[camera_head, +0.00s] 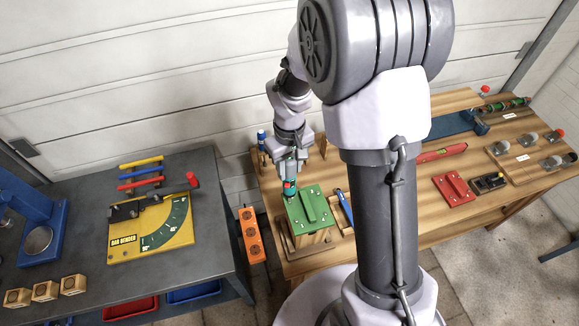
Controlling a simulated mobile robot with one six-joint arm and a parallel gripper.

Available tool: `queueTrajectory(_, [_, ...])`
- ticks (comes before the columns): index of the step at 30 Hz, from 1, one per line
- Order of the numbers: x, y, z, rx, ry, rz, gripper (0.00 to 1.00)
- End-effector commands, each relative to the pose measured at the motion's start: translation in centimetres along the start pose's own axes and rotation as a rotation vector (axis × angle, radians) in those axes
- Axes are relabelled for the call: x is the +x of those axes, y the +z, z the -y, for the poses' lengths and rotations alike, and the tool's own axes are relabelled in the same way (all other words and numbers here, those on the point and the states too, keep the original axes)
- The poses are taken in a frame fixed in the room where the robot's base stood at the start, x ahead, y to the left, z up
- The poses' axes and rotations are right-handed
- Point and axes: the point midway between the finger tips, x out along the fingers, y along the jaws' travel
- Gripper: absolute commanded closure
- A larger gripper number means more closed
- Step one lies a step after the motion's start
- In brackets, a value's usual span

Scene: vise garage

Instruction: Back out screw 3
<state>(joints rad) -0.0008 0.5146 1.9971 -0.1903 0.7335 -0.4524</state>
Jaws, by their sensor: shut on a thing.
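My gripper (292,160) points down at the left end of the wooden bench and is shut on a small teal and red tool (290,187), likely a driver. The tool's lower end is at the upper left corner of a green plate (309,209) with a raised bar, which sits on a wooden block. Small pale spots on the plate look like screw heads. I cannot tell which is screw 3, nor whether the tool touches one.
A blue-handled tool (345,207) lies right of the green plate. A red plate (454,188) and a red level (441,153) lie farther right. An orange three-hole block (250,236) is by the bench's left edge. A dark table (190,274) holds a yellow bar bender (151,238).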

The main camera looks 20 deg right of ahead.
Motion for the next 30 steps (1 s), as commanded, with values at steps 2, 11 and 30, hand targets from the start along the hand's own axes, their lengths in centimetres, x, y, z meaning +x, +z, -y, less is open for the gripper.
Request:
queueTrajectory(2, [-0.05,-0.02,-0.01,0.000,0.000,-0.001,1.00])
queueTrajectory(11, [0.04,-0.02,-0.01,0.000,0.000,-0.001,1.00])
queueTrajectory(30, [0.83,-0.02,-0.01,0.000,0.000,-0.001,1.00])
